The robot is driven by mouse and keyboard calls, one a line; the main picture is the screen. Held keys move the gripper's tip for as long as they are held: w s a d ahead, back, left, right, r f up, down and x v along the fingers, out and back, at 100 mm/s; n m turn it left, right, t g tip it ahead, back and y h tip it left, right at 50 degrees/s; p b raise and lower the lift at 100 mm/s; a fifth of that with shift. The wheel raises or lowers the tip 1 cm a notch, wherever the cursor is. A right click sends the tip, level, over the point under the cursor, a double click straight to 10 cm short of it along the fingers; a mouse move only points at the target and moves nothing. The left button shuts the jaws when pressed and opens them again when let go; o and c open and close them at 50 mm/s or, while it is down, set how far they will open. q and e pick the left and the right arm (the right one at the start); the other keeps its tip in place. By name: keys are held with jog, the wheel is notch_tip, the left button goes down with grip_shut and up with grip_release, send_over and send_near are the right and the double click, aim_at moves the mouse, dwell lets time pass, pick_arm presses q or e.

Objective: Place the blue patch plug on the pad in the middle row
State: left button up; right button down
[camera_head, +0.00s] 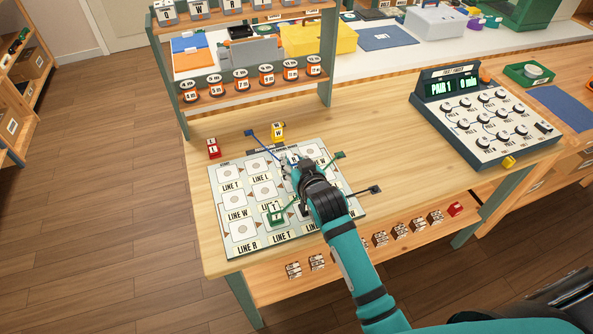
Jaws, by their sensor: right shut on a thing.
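The line board (232,251) lies on the wooden table with rows of white pads and LINE labels. My right gripper (296,172) is over its upper right part, pointing away from me, shut on what seems to be the blue patch plug, mostly hidden by the fingers. A blue lead with a blue end (249,132) runs from beside the gripper to the board's far edge. A green plug (276,217) stands in the lower middle of the board. Another green end (340,155) and a black end (375,189) stick out at the right. My left gripper is out of view.
A red block (213,148) and a yellow block (278,131) stand behind the board. A console (487,115) reading PAIR 1 stands at the right. A shelf rack (250,87) rises at the back left. Bare table (385,130) lies between board and console.

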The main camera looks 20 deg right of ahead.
notch_tip(320, 180, down, 3)
jog(key=shift+f, duration=0.1)
jog(key=shift+s+f, duration=0.1)
jog(key=c, duration=1.4)
grip_release()
jog(key=o, duration=0.4)
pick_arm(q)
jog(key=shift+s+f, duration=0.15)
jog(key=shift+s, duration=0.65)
pick_arm(e)
jog(key=shift+s, duration=0.1)
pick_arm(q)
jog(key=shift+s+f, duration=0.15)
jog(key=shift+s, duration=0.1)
pick_arm(e)
jog(key=v, duration=1.2)
jog(key=shift+r, duration=0.2)
